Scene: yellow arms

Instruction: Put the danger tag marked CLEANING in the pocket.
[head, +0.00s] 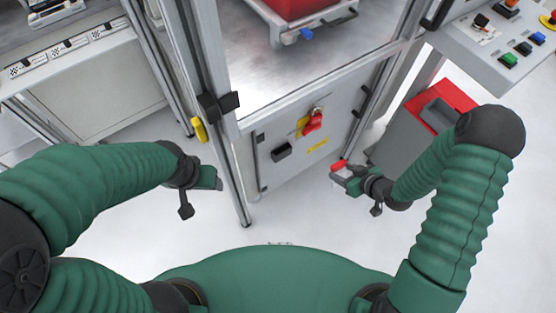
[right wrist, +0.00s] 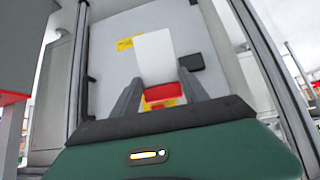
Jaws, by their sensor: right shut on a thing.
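A small tag with a red end (head: 338,165) is in my right gripper (head: 346,172), which is shut on it, in front of the machine's lower panel. In the right wrist view the tag's white face (right wrist: 155,55) stands up between the two fingers (right wrist: 158,96), with red at its lower end. No writing can be read on it. My left gripper (head: 214,178) is near the corner post, with no object seen in it; its jaw gap is not clear. I cannot make out a pocket for certain.
The lower panel (head: 280,178) carries a red and yellow switch (head: 312,122), a black handle (head: 282,151) and a yellow label (head: 317,145). The handle and label also show in the wrist view. A grey bin with red (head: 405,135) stands right of the panel. A post (head: 232,185) separates the grippers.

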